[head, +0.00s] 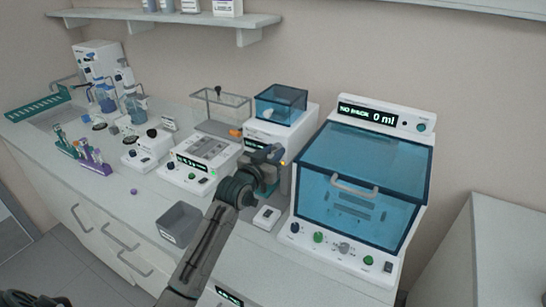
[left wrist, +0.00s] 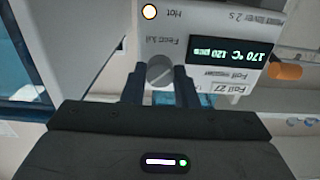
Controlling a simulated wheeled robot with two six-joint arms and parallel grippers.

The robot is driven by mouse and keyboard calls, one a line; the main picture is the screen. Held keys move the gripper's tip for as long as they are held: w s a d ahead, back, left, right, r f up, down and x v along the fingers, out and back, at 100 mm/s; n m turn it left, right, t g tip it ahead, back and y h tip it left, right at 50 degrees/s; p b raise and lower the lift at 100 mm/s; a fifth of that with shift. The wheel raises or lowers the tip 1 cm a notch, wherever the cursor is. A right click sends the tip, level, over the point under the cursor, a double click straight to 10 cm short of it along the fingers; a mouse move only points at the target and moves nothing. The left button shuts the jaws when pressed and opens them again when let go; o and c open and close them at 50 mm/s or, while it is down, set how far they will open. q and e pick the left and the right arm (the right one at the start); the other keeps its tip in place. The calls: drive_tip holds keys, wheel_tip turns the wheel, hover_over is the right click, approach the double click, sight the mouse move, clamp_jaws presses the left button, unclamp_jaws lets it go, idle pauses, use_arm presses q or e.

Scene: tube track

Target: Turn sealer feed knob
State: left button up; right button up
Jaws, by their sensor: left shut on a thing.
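The sealer (head: 300,130) is a white machine with a blue clear box on top, mid-bench. Its front panel (left wrist: 215,30) appears upside down in the left wrist view, with a lit display reading 170 °C and 120, and a lit lamp marked Hot. The grey round feed knob (left wrist: 160,72) sits beside a label that seems to read Feed. My left gripper (left wrist: 162,84) is shut on this knob, one dark finger on each side. In the head view my left gripper (head: 266,172) is at the sealer's front and hides the knob.
A large machine with a blue hood (head: 365,175) stands close on the right. A white device with a lit display (head: 200,160) is on the left. A grey bin (head: 180,222) and a small white box (head: 267,217) are near my arm. An orange knob (left wrist: 286,71) sticks out beside the panel.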

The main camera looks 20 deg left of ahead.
use_arm(q)
drive_tip(key=m+b, duration=0.1)
drive_tip(key=m, duration=0.3)
drive_tip(key=shift+f+b, duration=0.1)
drive_tip(key=shift+b, duration=0.25)
drive_tip(key=shift+m+b, duration=0.65)
drive_tip(key=shift+m, duration=1.55)
drive_tip(key=o, duration=1)
drive_tip(key=shift+s, duration=0.1)
